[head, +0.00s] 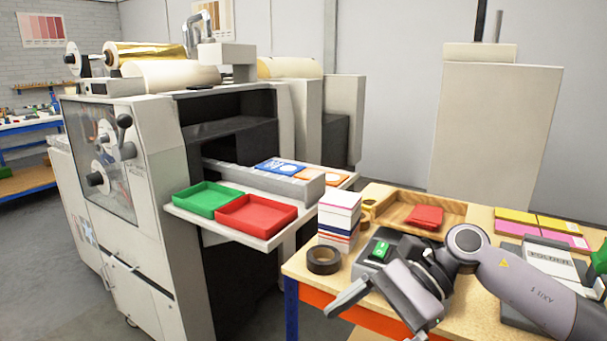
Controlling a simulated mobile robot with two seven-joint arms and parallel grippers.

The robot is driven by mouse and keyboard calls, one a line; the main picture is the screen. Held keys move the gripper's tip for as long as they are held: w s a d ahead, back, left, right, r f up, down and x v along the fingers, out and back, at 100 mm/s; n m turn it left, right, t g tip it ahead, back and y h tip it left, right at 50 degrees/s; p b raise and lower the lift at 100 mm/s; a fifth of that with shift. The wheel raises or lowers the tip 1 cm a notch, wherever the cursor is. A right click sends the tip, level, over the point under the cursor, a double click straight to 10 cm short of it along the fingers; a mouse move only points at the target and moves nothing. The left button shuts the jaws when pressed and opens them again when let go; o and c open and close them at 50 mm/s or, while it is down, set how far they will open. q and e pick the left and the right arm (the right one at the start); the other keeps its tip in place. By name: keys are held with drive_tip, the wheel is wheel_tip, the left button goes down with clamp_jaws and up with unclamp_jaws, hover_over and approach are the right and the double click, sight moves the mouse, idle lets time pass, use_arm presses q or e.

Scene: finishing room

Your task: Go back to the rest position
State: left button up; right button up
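My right arm comes in from the right over the wooden-topped table (462,305). Its gripper (382,318) hangs over the table's front left edge, pointing down and left. Its fingers look spread, one at the left and the other partly cut off by the bottom of the picture. I see nothing between them. My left arm and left gripper are not in view.
Black tape (323,261), a stack of cards (338,215) and a wooden tray (395,210) with a red item stand near my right arm. Green (207,199) and red (256,215) trays sit on the machine's shelf. Floor shows in front of it.

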drive_tip(key=s+a+m+t+y, duration=0.1)
drive_tip(key=a+m+t+y, duration=0.5)
drive_tip(key=m+y, duration=0.6)
drive_tip(key=w+d+f+m+t+h, duration=0.1)
drive_tip(key=d+f+m+t+h, duration=0.45)
drive_tip(key=m, duration=1.05)
drive_tip(key=d+f+m+t+h, duration=0.3)
drive_tip(key=f+m+t+h, duration=0.35)
drive_tip(key=m+t, duration=0.6)
drive_tip(key=s+d+f+m+g+h, duration=0.4)
drive_tip(key=s+f+m, duration=0.3)
drive_tip(key=f+m, duration=0.2)
drive_tip(key=s+d+f+m+g+h, duration=0.5)
drive_tip(key=s+f+m, duration=0.2)
drive_tip(key=f+m, duration=0.2)
drive_tip(key=shift+s+d, duration=0.3)
drive_tip(key=shift+d, duration=0.05)
